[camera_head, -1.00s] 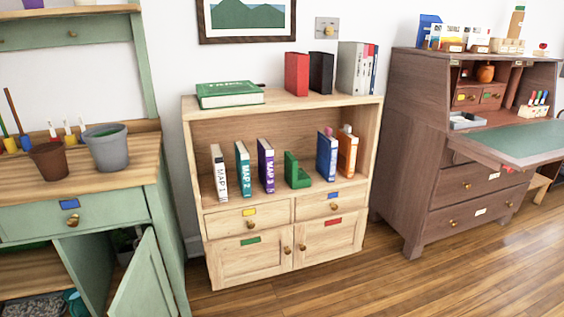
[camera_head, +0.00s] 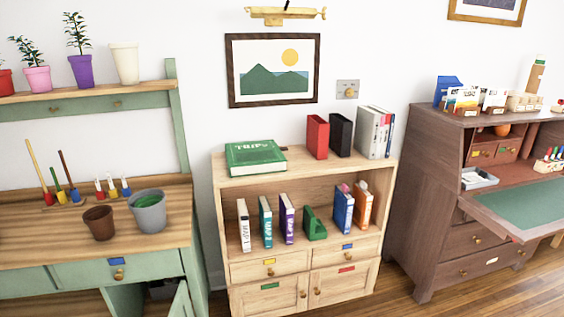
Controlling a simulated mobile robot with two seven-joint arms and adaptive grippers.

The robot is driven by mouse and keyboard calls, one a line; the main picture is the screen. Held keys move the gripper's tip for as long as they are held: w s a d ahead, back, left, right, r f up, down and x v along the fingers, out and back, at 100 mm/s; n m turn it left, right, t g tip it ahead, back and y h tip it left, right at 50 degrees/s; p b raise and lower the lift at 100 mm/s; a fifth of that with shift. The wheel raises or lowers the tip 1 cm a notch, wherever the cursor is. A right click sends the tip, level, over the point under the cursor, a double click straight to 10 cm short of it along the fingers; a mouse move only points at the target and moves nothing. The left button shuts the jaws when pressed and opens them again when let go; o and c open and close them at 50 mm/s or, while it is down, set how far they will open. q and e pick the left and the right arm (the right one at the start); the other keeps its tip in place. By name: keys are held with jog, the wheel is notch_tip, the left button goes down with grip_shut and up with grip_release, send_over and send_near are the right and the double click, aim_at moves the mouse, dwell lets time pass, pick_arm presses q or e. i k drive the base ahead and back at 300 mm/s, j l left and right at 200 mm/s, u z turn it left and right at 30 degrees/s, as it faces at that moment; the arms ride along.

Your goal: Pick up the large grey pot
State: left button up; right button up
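The large grey pot (camera_head: 149,214) stands upright on the wooden top of the green potting bench at the left. Its inside looks green. A smaller brown pot (camera_head: 99,223) stands close to its left. Neither of my grippers shows in the head view.
The green bench (camera_head: 142,268) has a partly open cupboard door (camera_head: 182,302) below. Small tools (camera_head: 62,190) stand behind the pots. Several potted plants and a cream pot (camera_head: 125,63) line its upper shelf. A bookcase (camera_head: 305,262) and a brown desk (camera_head: 432,200) stand to the right.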

aim_at(152, 220)
jog(key=u, duration=1.05)
